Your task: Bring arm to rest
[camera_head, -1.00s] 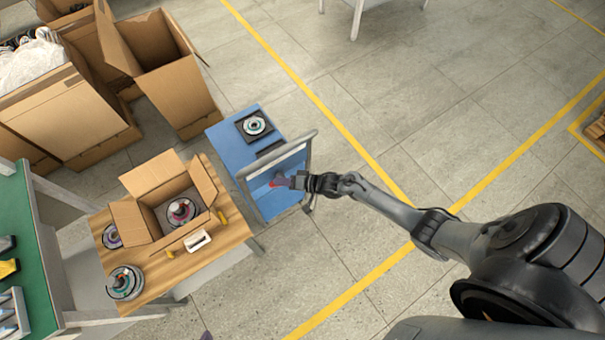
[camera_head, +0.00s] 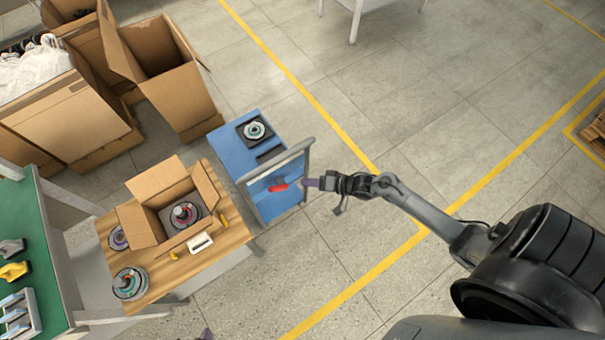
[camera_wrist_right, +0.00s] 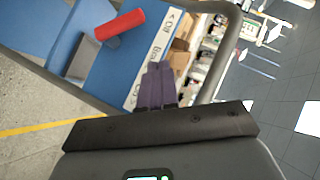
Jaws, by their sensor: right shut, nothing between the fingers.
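My right gripper (camera_head: 311,183) is just right of the blue cart (camera_head: 233,152), by its grey handle frame (camera_head: 307,158). In the right wrist view its purple fingers (camera_wrist_right: 157,86) are together with nothing between them. A red cylindrical object (camera_head: 279,188) lies at the cart's near end, apart from the fingers. It also shows in the right wrist view (camera_wrist_right: 120,25). My left gripper is not in view.
A hub motor (camera_head: 255,129) sits in a black holder on the cart. A wooden table (camera_head: 208,257) holds an open cardboard box (camera_head: 150,190) and hub motor parts. Large cartons (camera_head: 60,120) stand at upper left. The floor right of the cart is open.

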